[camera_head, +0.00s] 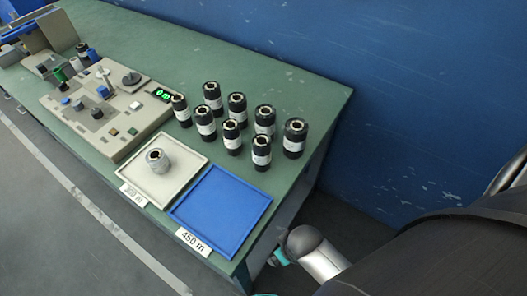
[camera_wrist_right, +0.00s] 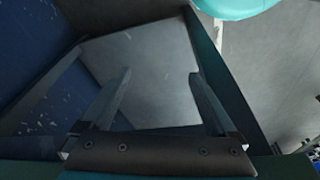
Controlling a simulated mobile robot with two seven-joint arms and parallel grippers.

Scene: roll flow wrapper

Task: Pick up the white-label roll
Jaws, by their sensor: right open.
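Several black rolls with white labels stand upright in a group on the green table, among them one at the right end (camera_head: 294,138), one at the front (camera_head: 261,151) and one at the back (camera_head: 212,97). A grey-white roll (camera_head: 158,160) stands alone on the pale tray. Which one is the white-label roll I cannot tell for sure. My right gripper (camera_wrist_right: 154,85) is open and empty in the right wrist view, away from the rolls, with no roll in that view. My left gripper is not in view.
A pale tray (camera_head: 183,189) with a "350 m"-like blurred card and an empty blue tray (camera_head: 222,212) marked "450 m" lie at the table's front. A beige machine panel (camera_head: 120,140) with a green display stands left of the rolls. A blue wall (camera_head: 400,110) rises behind the green table (camera_head: 300,82).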

